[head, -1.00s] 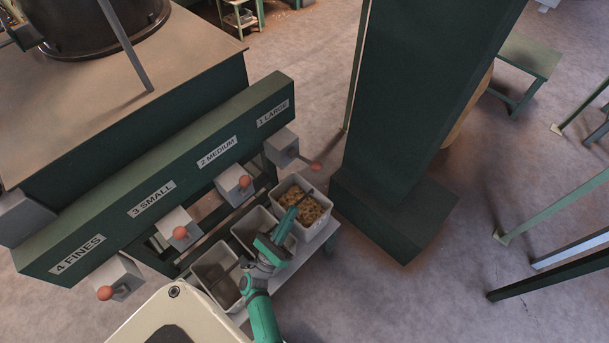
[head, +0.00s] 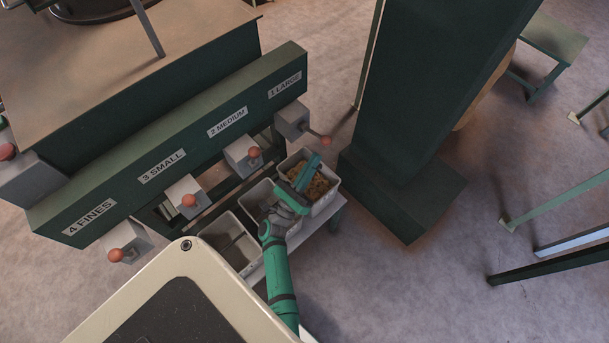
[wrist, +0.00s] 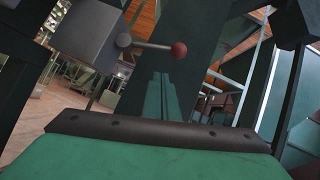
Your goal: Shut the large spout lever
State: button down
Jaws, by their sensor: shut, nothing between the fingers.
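The large spout lever (head: 326,141) is a grey rod with a red ball knob. It sticks out to the right from the grey spout box (head: 292,120) under the "1 LARGE" label. In the wrist view the lever (wrist: 178,50) points right from its box (wrist: 88,38), roughly level. My gripper (head: 314,163) is above the bin below that spout, a short way below the knob and apart from it. In the wrist view its fingers (wrist: 162,97) are together and empty, below the knob.
A bin of nuts (head: 322,198) stands under the large spout, with more bins (head: 232,243) to its left on a low shelf. Other red-knobbed levers (head: 189,200) line the green panel. A thick green column (head: 430,90) rises close right of the lever.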

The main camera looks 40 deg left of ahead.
aim_at(316, 135)
jog(key=shift+w+a+r, duration=0.2)
jog(key=shift+w+r, duration=0.05)
jog(key=shift+r, duration=0.45)
jog(key=shift+w+a+r, duration=0.15)
jog(key=shift+w+r, duration=0.15)
jog(key=shift+r, duration=0.4)
jog(key=shift+w+a+r, duration=0.2)
jog(key=shift+w+r, duration=0.05)
jog(key=shift+r, duration=0.45)
jog(key=shift+r+n+y, duration=0.1)
jog(key=shift+n+y, duration=0.2)
jog(key=shift+y, duration=0.1)
